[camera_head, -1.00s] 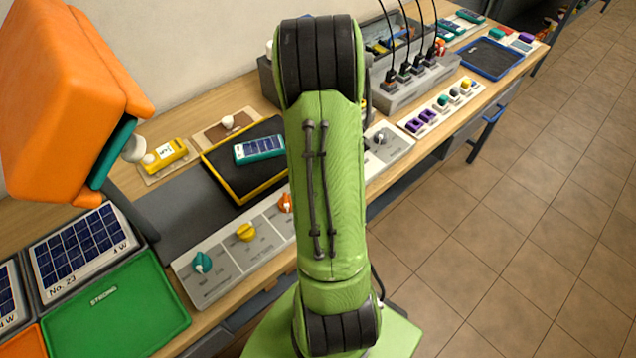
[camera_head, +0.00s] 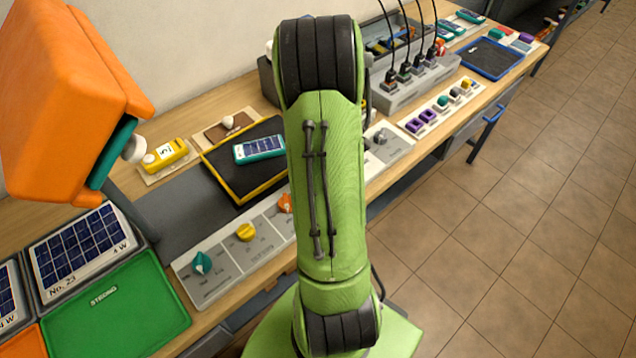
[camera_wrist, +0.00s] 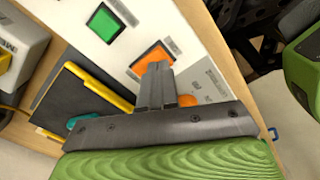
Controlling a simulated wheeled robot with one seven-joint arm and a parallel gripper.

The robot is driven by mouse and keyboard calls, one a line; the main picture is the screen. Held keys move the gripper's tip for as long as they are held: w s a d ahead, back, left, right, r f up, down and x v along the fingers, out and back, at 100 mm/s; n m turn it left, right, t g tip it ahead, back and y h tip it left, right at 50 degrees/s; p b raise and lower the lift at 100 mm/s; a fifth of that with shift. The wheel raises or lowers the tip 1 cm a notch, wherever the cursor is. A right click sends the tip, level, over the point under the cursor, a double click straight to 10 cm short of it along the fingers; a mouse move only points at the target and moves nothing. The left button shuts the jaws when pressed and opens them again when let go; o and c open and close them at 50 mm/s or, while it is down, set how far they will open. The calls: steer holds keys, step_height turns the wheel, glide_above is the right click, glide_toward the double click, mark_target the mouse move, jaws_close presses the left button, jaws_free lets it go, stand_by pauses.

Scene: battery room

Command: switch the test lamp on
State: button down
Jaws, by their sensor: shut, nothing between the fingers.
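In the wrist view, a white panel (camera_wrist: 183,38) carries a green square button (camera_wrist: 103,23) and an orange square button (camera_wrist: 150,57). My gripper (camera_wrist: 155,70) is shut and empty, with its fingertips over the lower part of the orange button. I cannot tell whether they touch it. In the head view my arm hides the gripper and both buttons. A large orange housing (camera_head: 70,95) with a teal rim, possibly the lamp, hangs at the upper left; its front is turned away, so its light cannot be seen.
A yellow-edged black tray (camera_head: 222,178) holds a small solar-panel device (camera_head: 259,149). A grey knob panel (camera_head: 222,269) lies in front, with teal, yellow and orange knobs. A green tray (camera_head: 120,315) lies at the front left. The tiled floor (camera_head: 530,220) at right is clear.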

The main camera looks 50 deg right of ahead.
steer(key=shift+f+b, duration=0.9)
steer(key=shift+f, duration=0.05)
stand_by(0.5)
step_height(320, 180, up, 7)
steer(key=p, duration=0.5)
steer(key=shift+r+p, duration=0.15)
steer(key=shift+p, duration=0.2)
